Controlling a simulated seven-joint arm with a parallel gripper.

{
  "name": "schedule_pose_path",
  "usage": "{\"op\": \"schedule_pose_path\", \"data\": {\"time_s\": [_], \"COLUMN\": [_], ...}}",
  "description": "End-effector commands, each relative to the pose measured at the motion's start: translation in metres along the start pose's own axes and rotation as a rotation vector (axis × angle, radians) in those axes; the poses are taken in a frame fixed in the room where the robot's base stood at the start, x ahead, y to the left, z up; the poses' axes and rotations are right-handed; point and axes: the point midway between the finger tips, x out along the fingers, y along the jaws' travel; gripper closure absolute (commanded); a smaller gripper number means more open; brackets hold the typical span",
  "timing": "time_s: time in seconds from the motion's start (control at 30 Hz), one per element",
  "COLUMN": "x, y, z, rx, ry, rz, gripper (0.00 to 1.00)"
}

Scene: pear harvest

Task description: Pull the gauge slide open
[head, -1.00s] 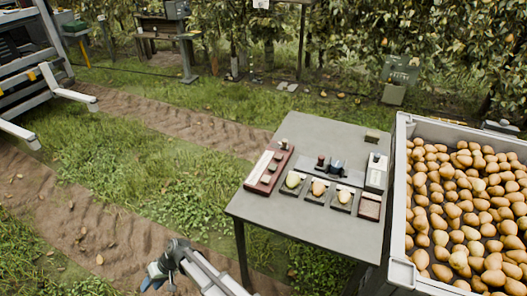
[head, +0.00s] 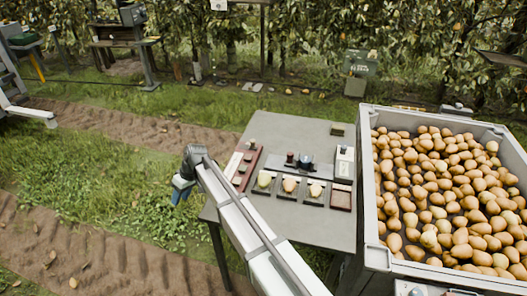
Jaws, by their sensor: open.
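On the grey table (head: 335,228), a pale grey plate carries a small dark blue piece (head: 305,162) and a dark red knob (head: 290,158). This may be the gauge slide, but it is too small to tell how far it is open. A red-brown board (head: 251,166) with a white strip and small knobs lies left of it, partly behind my arm. Three pears, one of them the middle pear (head: 289,185), rest on dark square pads in front. My gripper (head: 179,190) is open and empty, pointing down beyond the table's left edge, apart from everything on it.
A white upright box (head: 344,163) and a red-brown square tray (head: 341,198) stand on the table's right side. A large grey bin (head: 369,180) full of pears adjoins the table on the right. Grass lies open on the left.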

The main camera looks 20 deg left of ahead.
Motion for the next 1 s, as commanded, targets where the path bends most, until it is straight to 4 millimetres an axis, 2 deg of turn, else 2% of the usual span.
{"op": "schedule_pose_path", "data": {"time_s": [0.03,0.1,0.27,0.4,0.6,0.7,0.8,0.9,1.0], "x": [-0.028,-0.064,-0.147,-0.220,-0.309,-0.339,-0.360,-0.370,-0.371], "y": [0.026,0.057,0.123,0.177,0.239,0.260,0.272,0.279,0.282], "z": [0.000,0.006,0.029,0.060,0.116,0.141,0.158,0.169,0.173], "rx": [0.000,-0.003,0.001,0.015,0.044,0.057,0.066,0.071,0.072], "ry": [-0.002,-0.016,-0.055,-0.099,-0.173,-0.204,-0.226,-0.240,-0.245], "rz": [0.030,0.072,0.163,0.236,0.319,0.343,0.360,0.367,0.370], "gripper": [0.58,0.58,0.58,0.58,0.58,0.58,0.58,0.58,0.58]}}
